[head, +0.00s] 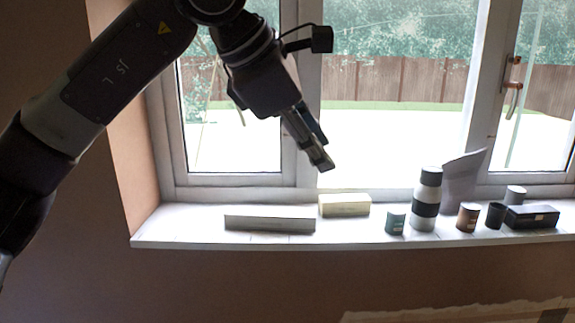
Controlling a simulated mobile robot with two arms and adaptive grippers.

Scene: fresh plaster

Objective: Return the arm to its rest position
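My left arm comes in from the left and reaches across the upper part of the head view. Its gripper (322,164) points down and to the right, in front of the window and above the sill. Its fingers look close together, seen from the side, and I cannot tell whether they are open or shut. I see nothing held between them. The gripper is clear of the objects on the sill. My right gripper is not in view.
The white windowsill (180,232) bears a long grey block (268,219), a cream box (344,205), a teal can (395,222), a black-and-white cylinder (426,200), a brown can (467,217), a black cup (495,215) and a black box (531,217). A window handle (513,85) juts out right.

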